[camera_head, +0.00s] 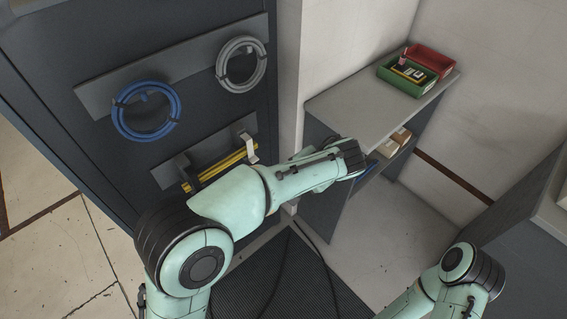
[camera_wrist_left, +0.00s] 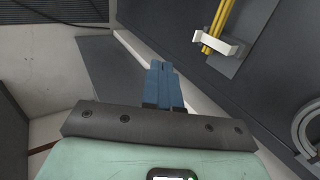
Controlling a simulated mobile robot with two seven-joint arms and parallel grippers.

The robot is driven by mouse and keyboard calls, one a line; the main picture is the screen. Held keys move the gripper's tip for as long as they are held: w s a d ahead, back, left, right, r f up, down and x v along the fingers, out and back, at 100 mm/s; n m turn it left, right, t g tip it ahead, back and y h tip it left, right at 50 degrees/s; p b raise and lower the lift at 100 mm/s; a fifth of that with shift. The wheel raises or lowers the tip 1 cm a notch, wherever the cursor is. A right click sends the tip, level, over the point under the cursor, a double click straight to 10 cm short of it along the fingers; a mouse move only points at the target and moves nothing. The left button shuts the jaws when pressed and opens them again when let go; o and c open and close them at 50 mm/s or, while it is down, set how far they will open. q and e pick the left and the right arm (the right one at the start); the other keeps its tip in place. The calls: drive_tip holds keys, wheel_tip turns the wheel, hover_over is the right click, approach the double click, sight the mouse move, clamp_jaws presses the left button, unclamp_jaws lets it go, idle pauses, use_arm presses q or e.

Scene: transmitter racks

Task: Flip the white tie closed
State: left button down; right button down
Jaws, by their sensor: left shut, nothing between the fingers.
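The white tie (camera_head: 249,149) is on the right end of the yellow cables (camera_head: 214,174), low on the dark rack front. It stands out from the cables with an upturned end and looks open. It also shows in the left wrist view (camera_wrist_left: 218,44), across the yellow cables, to the upper right of my fingers. My left gripper (camera_wrist_left: 162,72) has blue fingers, shut and empty, apart from the tie. In the head view its wrist reaches right past the tie, and its fingertips are mostly hidden. My right arm shows at the lower right, with its gripper out of view.
Blue coiled cable (camera_head: 148,138) and grey coiled cable (camera_head: 241,64) hang above on the rack (camera_head: 60,110). A grey shelf unit (camera_head: 345,110) stands right, bearing green (camera_head: 400,85) and red (camera_head: 432,60) bins. Black cables lie on the floor mat (camera_head: 255,285).

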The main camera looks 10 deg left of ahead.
use_arm(q)
drive_tip(key=shift+s+d, duration=0.7)
drive_tip(key=shift+d, duration=0.2)
use_arm(e)
drive_tip(key=shift+f, duration=0.15)
use_arm(q)
drive_tip(key=s+a+f+n+g+h+p, duration=0.1)
drive_tip(key=s+a+f+g+h, duration=0.2)
drive_tip(key=f, duration=0.9)
drive_tip(key=s+f+g+h, duration=0.2)
drive_tip(key=s+f, duration=0.3)
drive_tip(key=f, duration=0.7)
drive_tip(key=s+a+f+n+h+p, duration=0.1)
drive_tip(key=s+f+n, duration=0.4)
drive_tip(key=s, duration=0.5)
drive_tip(key=s+a+f+n+h+p, duration=0.1)
drive_tip(key=s+a+f+n+h, duration=0.2)
drive_tip(key=s+f, duration=0.4)
drive_tip(key=s+a+n, duration=0.1)
drive_tip(key=s+n, duration=0.1)
drive_tip(key=s, duration=0.1)
drive_tip(key=shift+s+a+f+n, duration=0.2)
drive_tip(key=shift+s+f+n, duration=0.1)
drive_tip(key=shift+s+f, duration=0.1)
use_arm(e)
drive_tip(key=r, duration=0.1)
drive_tip(key=w+r, duration=0.1)
drive_tip(key=r, duration=0.2)
drive_tip(key=shift+w, duration=0.3)
